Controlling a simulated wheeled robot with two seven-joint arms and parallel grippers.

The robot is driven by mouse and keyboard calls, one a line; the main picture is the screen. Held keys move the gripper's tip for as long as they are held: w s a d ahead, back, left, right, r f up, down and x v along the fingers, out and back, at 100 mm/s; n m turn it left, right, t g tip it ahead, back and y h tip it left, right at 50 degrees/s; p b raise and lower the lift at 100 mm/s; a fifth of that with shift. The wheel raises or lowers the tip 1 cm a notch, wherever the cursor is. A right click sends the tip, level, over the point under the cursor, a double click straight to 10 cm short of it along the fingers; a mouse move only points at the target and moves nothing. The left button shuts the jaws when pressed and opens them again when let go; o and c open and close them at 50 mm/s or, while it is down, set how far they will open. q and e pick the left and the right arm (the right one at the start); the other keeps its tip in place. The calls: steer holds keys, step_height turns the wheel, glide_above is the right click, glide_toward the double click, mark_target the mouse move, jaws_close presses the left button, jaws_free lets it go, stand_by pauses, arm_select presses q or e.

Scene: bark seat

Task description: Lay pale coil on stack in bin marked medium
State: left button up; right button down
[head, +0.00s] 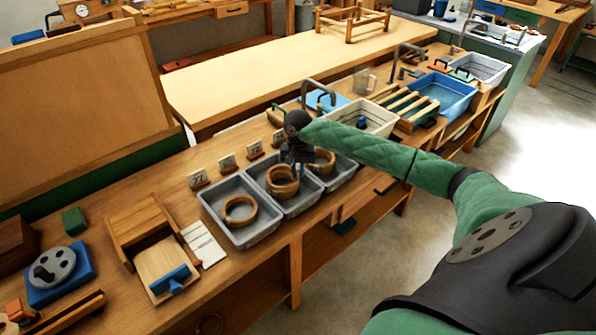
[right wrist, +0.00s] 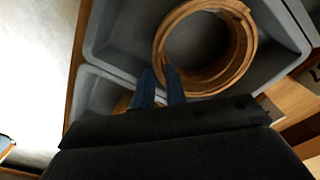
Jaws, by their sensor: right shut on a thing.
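My right gripper (head: 297,160) points down at the far right part of the middle grey bin (head: 262,172). In the right wrist view its fingers (right wrist: 160,88) are closed at the near rim of a wooden coil (right wrist: 242,50). This coil lies over other rings as a stack in the bin (right wrist: 115,40), and it shows in the head view (head: 281,189). Whether it is lifted off the rings below cannot be told. The left bin (head: 215,222) holds a thin coil (head: 240,222). The right bin (head: 345,176) holds a coil (head: 325,160) partly hidden by my gripper. My left gripper is not in view.
Small number cards (head: 197,179) stand behind the bins, too small to read surely. Left of the bins are a wooden box (head: 140,218) and white cards (head: 204,243). A pale tray (head: 366,115) and blue tray (head: 443,93) stand to the right.

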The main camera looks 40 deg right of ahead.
steer(key=shift+f+b, duration=0.3)
steer(key=shift+b, duration=0.1)
steer(key=c, duration=1)
jaws_free()
steer(key=shift+c, duration=0.2)
steer(key=shift+r, duration=0.15)
steer(key=shift+r+p, duration=0.4)
steer(key=shift+r, duration=3)
